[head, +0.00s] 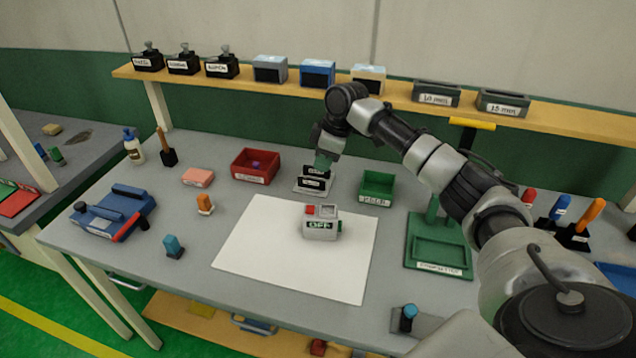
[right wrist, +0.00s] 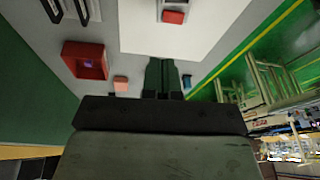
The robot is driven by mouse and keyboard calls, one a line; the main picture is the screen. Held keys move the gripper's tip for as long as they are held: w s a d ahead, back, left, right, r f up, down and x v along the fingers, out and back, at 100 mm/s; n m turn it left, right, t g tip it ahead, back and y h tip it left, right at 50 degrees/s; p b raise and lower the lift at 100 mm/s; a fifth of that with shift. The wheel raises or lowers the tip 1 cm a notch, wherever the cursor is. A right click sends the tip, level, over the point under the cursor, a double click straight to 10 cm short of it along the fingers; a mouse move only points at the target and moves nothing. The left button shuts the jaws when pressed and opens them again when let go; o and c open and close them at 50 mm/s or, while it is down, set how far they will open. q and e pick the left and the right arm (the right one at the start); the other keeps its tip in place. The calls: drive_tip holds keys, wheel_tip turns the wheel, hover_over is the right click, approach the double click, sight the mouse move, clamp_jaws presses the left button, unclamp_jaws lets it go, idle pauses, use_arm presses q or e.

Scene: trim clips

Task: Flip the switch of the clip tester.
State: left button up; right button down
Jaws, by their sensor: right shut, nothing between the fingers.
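The clip tester (head: 321,231) is a small grey box on the white mat, with a green-lit display reading OFF on its front. On its top are a red part (head: 310,210) and a pale square beside it. My right gripper (head: 322,164) is shut and empty, held behind the tester and apart from it, near a black labelled stand (head: 314,184). In the right wrist view the shut fingers (right wrist: 162,78) point toward the white mat, and the tester's red part (right wrist: 173,16) shows at the top edge. My left gripper is not in view.
The white mat (head: 270,262) is bare around the tester. A red bin (head: 244,176) stands left of my gripper, a green bin (head: 376,201) right of it. A green fixture (head: 438,268) stands further right. A shelf (head: 400,100) runs along the back.

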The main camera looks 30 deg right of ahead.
drive_tip(key=r, duration=0.1)
drive_tip(key=d+r, duration=0.1)
drive_tip(key=shift+d+r, duration=0.25)
drive_tip(key=shift+r, duration=0.05)
idle(0.4)
